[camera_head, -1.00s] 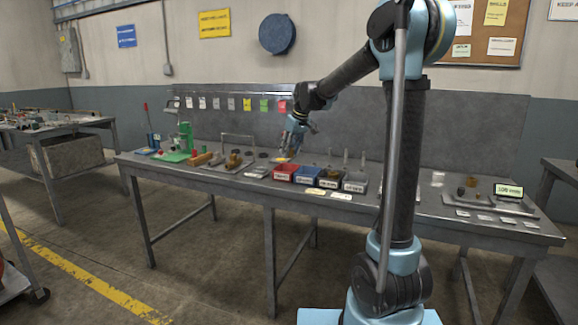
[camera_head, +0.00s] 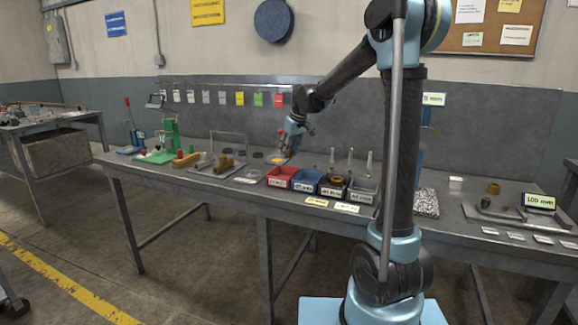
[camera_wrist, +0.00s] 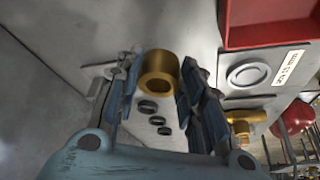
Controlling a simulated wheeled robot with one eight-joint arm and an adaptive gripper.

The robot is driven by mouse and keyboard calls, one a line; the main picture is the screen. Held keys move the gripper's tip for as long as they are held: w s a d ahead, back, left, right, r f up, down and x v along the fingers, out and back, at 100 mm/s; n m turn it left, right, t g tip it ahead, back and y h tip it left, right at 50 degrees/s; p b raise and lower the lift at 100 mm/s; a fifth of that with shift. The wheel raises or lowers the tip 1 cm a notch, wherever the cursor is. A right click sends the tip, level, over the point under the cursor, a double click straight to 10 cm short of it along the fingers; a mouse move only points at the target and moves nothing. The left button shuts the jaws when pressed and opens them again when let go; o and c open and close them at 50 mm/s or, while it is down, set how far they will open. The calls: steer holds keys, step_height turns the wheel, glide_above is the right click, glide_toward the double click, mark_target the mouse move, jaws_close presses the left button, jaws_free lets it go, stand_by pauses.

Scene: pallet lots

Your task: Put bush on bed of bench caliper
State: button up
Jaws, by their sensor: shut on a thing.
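A brass bush (camera_wrist: 158,68), a short hollow cylinder, sits between the fingers of my gripper (camera_wrist: 157,90) in the wrist view. The gripper is shut on it, with its open end facing the camera. In the head view my gripper (camera_head: 291,141) is over the back middle of the bench, behind the red bin; the bush is too small to make out there. What looks like the bench caliper, with a green-lit display (camera_head: 539,202), stands at the right end of the bench.
Red (camera_head: 281,178), blue (camera_head: 306,183), dark and grey (camera_head: 362,192) bins line the bench's middle, with upright pins behind. A green press (camera_head: 170,135) stands at left. A speckled plate (camera_head: 426,203) lies right of my arm column. Small dark rings (camera_wrist: 150,107) lie below the gripper.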

mark_target(291, 156)
steer(key=shift+d+f, duration=0.1)
steer(key=shift+f, duration=2.75)
steer(key=o, duration=1.2)
